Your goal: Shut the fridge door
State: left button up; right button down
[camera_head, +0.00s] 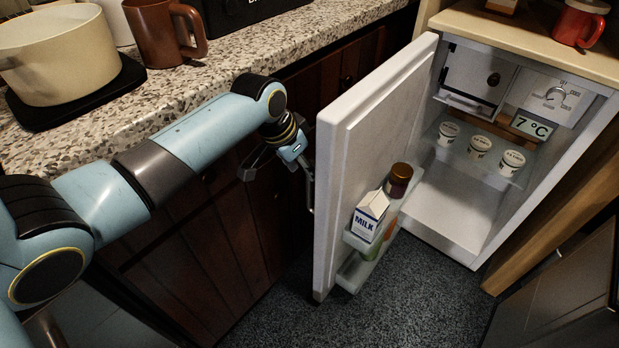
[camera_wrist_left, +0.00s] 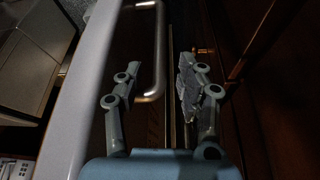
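The small white fridge (camera_head: 455,215) stands open at the right. Its door (camera_head: 345,190) is swung wide toward the left, and its pale edge (camera_wrist_left: 88,85) crosses the wrist view. My left gripper (camera_head: 282,172) is at the outer side of the door, partly hidden by it. In the wrist view the left gripper (camera_wrist_left: 158,65) is open. The door's metal handle (camera_wrist_left: 158,50) appears between its fingers; I cannot tell whether they touch it. My right gripper is in neither view.
The door shelf holds a milk carton (camera_head: 369,216) and a brown-capped bottle (camera_head: 399,181). Several small tubs (camera_head: 480,146) stand inside the fridge. The granite counter (camera_head: 215,75) and dark cabinets (camera_head: 225,225) lie behind the door's outer side. The floor (camera_head: 400,300) before the fridge looks clear.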

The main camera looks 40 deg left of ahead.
pick_arm(q)
jog(key=b+x, duration=0.1)
jog(key=x, duration=0.3)
jog(key=shift+w+d+f, duration=0.1)
jog(key=shift+w+f, duration=0.1)
jog(key=shift+f, duration=0.15)
jog(key=shift+c, duration=0.5)
grip_shut()
